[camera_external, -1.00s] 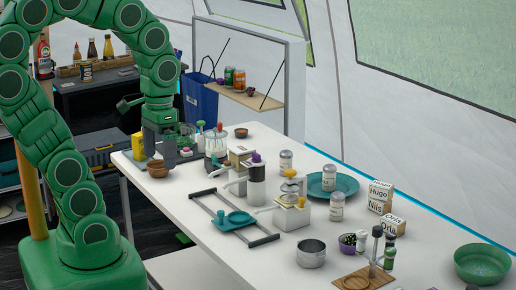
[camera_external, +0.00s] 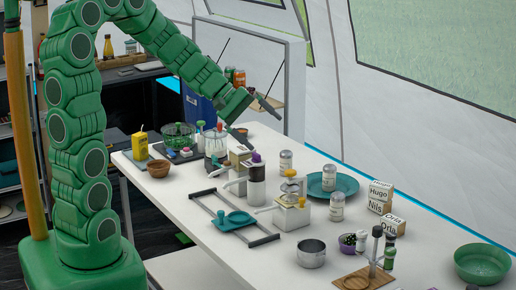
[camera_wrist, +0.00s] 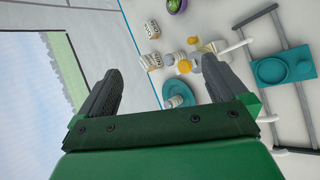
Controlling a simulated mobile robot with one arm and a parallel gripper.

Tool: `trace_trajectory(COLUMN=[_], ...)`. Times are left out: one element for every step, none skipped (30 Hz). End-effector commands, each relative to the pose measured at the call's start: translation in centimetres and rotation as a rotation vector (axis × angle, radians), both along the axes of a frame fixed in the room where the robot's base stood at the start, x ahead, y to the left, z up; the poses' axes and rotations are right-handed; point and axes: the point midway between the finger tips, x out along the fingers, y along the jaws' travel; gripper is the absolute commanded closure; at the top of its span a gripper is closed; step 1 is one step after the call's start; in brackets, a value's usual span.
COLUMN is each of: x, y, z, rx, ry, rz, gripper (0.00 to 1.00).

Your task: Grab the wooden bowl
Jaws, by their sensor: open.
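A brown wooden bowl (camera_external: 158,168) sits upright near the left end of the white table, beside a yellow can. My gripper (camera_external: 262,122) is open and empty, raised over the far left part of the table, to the right of and beyond this bowl. A smaller brown bowl stood near the far edge; my gripper now largely covers that spot in the external view. In the wrist view my two fingers (camera_wrist: 163,65) are spread apart with nothing held between them. No wooden bowl shows in the wrist view.
A yellow can (camera_external: 139,145), a green wire basket (camera_external: 178,135), a glass jar (camera_external: 215,142) and dispensers (camera_external: 256,180) crowd the left half. A teal plate (camera_external: 333,185) and white boxes (camera_external: 380,196) stand further right. The tent wall is behind.

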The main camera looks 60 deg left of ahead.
Motion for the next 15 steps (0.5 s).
trace_trajectory(x=[0.5, 0.8, 1.2, 1.5, 1.8, 2.1, 2.4, 2.6, 2.8, 3.0, 3.1, 3.2, 3.3, 3.3, 3.3], y=[1.4, 2.2, 3.2, 4.0, 4.9, 6.1, 7.0, 8.0, 9.3, 10.4, 11.5, 12.9, 14.0, 15.2, 16.8], z=[-0.8, -1.1, -1.5, -1.7, -2.1, -2.6, -2.9, -3.2, -3.6, -3.9, -4.3, -4.8, -5.2, -5.5, -6.1], rx=[-0.056, -0.087, -0.129, -0.160, -0.191, -0.232, -0.263, -0.293, -0.332, -0.361, -0.391, -0.431, -0.459, -0.488, -0.524], ry=[0.014, 0.017, 0.019, 0.022, 0.025, 0.028, 0.030, 0.030, 0.030, 0.031, 0.032, 0.032, 0.030, 0.029, 0.028], rz=[0.056, 0.087, 0.128, 0.160, 0.194, 0.237, 0.271, 0.306, 0.351, 0.386, 0.424, 0.471, 0.508, 0.545, 0.595], gripper=[0.00, 0.00, 0.00, 0.00, 0.00, 0.00, 0.00, 0.00, 0.00, 0.00, 0.00, 0.00, 0.00, 0.00, 0.00])
